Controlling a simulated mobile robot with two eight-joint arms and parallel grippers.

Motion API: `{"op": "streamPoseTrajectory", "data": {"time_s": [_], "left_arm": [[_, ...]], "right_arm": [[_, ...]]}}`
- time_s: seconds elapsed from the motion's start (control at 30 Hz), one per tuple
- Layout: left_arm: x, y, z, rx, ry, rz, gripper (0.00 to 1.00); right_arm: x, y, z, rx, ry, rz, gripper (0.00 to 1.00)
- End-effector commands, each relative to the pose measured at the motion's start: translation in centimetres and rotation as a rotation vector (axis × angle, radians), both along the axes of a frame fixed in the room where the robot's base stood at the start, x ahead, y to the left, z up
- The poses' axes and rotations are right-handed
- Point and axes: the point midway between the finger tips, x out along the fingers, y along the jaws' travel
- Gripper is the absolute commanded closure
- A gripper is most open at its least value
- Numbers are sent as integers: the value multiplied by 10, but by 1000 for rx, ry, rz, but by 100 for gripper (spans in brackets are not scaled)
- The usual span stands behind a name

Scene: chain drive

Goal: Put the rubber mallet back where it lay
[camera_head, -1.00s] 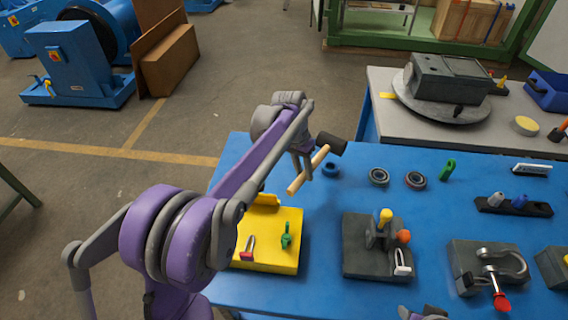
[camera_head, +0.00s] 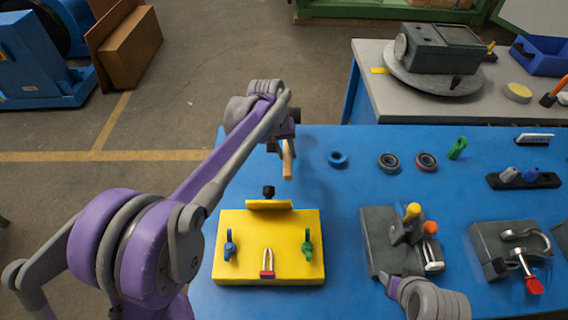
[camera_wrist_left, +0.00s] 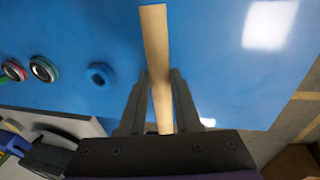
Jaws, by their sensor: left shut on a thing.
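My left gripper (camera_head: 286,145) is shut on the wooden handle of the rubber mallet (camera_head: 287,163), over the far left part of the blue table. In the left wrist view the pale handle (camera_wrist_left: 155,45) runs between the two fingers of the gripper (camera_wrist_left: 161,82), with bare blue table beyond it. The mallet's dark head cannot be made out now; the gripper and arm hide that side. The gap between the mallet and the table is hard to judge.
A yellow fixture (camera_head: 234,272) with clamps stands in front of the mallet, a black knob (camera_head: 268,191) behind it. A blue ring (camera_head: 337,158) and two bearings (camera_head: 389,162) lie to the right. A grey clamp block (camera_head: 379,240) stands front right.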

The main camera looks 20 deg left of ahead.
Motion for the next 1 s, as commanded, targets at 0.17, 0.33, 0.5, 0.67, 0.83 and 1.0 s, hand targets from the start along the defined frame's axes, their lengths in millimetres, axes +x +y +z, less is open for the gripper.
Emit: {"op": "streamPoseTrajectory", "data": {"time_s": [0.17,0.33,0.5,0.67,0.83,1.0], "left_arm": [[0,0,-28,0,-1,-1,100],[1,0,-40,1,-1,-2,100],[1,0,-64,0,0,-2,100],[0,0,-72,1,-1,-2,100],[0,0,-72,0,1,-2,57],[0,0,-72,0,0,-2,38]], "right_arm": [[-1,0,-2,0,1,0,50],[-1,0,-2,0,1,0,50],[-1,0,-3,0,2,0,50],[-1,0,-4,0,2,0,50],[-1,0,-4,0,2,0,50],[-1,0,-4,0,2,0,50]]}}
